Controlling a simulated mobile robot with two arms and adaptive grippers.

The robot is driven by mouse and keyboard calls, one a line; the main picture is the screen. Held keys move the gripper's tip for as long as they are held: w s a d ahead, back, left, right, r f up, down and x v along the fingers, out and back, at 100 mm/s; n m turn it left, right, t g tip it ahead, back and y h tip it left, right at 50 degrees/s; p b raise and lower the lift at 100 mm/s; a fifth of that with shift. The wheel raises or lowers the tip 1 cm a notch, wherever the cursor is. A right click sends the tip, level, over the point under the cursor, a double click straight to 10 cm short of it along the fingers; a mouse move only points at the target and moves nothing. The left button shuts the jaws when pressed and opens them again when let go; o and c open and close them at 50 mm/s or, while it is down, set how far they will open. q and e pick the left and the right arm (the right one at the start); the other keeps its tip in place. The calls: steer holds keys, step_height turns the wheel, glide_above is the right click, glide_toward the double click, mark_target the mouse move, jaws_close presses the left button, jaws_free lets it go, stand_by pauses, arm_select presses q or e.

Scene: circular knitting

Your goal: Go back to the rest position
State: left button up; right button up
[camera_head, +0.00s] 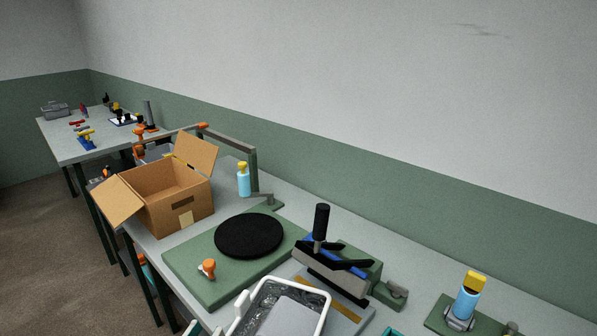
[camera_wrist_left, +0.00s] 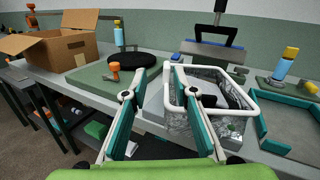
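My left gripper (camera_wrist_left: 159,72) is open, its two teal fingers spread apart with nothing between them. In the head view only parts of the left gripper (camera_head: 218,318) show at the bottom edge, beside the white-rimmed basket. In the wrist view the right-hand finger overlaps the left side of the basket (camera_wrist_left: 250,111); I cannot tell whether they touch. My right gripper is not in either view.
The basket (camera_head: 322,289) stands at the front of the bench. Another cluttered table (camera_head: 62,143) stands far left.

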arm_select(q)
steer(key=a+r+n+y, duration=0.3)
steer(key=a+n+y, duration=0.65)
steer(key=n, duration=0.55)
steer(key=s+a+f+n+g+y, duration=0.2)
steer(key=a+f+n+g, duration=0.35)
steer(key=f+n, duration=0.65)
steer(key=s+d+f+n+g+h, duration=0.8)
steer(key=s+d+f, duration=0.3)
steer(key=d+f, duration=0.25)
steer(key=s+f+g, duration=0.1)
steer(key=s+f, duration=0.1)
steer(key=f, duration=1.2)
steer(key=s+f+g, duration=0.2)
steer(key=f, duration=1.2)
steer(key=s+a+f, duration=0.2)
steer(key=s+f, duration=1.2)
steer(key=s, duration=0.1)
steer(key=shift+s+g+y, duration=0.35)
